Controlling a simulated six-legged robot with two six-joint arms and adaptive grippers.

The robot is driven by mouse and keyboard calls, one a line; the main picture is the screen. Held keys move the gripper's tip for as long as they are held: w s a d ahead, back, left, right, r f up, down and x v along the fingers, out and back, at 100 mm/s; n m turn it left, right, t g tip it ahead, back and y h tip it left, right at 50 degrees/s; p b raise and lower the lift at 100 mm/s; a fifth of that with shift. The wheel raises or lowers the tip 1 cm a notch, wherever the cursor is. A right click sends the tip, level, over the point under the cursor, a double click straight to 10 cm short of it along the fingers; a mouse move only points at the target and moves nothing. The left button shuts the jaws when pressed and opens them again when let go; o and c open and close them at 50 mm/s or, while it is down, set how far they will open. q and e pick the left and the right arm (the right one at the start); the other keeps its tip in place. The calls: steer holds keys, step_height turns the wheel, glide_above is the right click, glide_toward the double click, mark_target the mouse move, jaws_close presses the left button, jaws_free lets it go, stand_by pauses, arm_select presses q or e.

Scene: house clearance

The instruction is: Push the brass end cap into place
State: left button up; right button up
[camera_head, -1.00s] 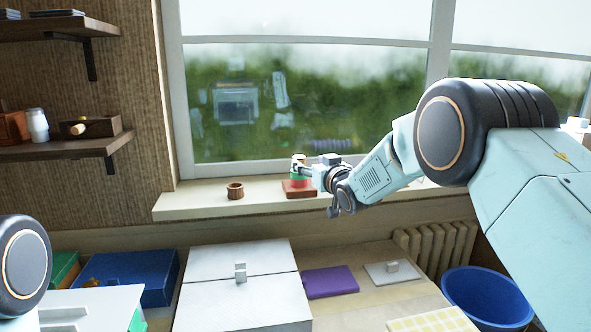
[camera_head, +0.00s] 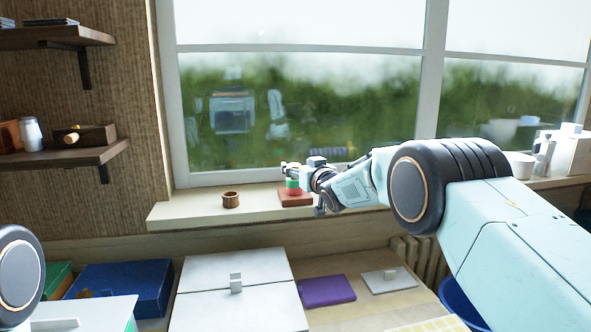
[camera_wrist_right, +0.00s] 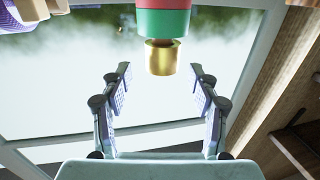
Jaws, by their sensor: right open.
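A stack of a red piece (camera_head: 293,192) and a green piece (camera_head: 292,183) stands on a small red-brown block (camera_head: 295,200) on the windowsill. The right wrist view looks upside down; there the brass end cap (camera_wrist_right: 162,57) sits at the free end of the green piece (camera_wrist_right: 163,22). I cannot tell how deeply it is seated. My left gripper is out of view.
A wooden cup (camera_head: 231,200) stands on the sill (camera_head: 180,214) left of the block. The window is close behind. Below are a grey lidded box (camera_head: 240,265), a blue box (camera_head: 120,280) and a purple item (camera_head: 326,290). White containers (camera_head: 570,152) stand at the right.

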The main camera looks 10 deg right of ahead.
mark_target(296, 167)
steer(key=shift+f+x, duration=0.2)
steer(key=shift+x, duration=1.2)
steer(key=shift+a+r, duration=0.1)
steer(key=shift+r, duration=0.05)
steer(key=shift+w+a, duration=0.15)
steer(key=shift+c, duration=0.2)
steer(key=c, duration=1.2)
steer(key=shift+o, duration=0.2)
step_height(296, 167, up, 10)
steer(key=p, duration=0.3)
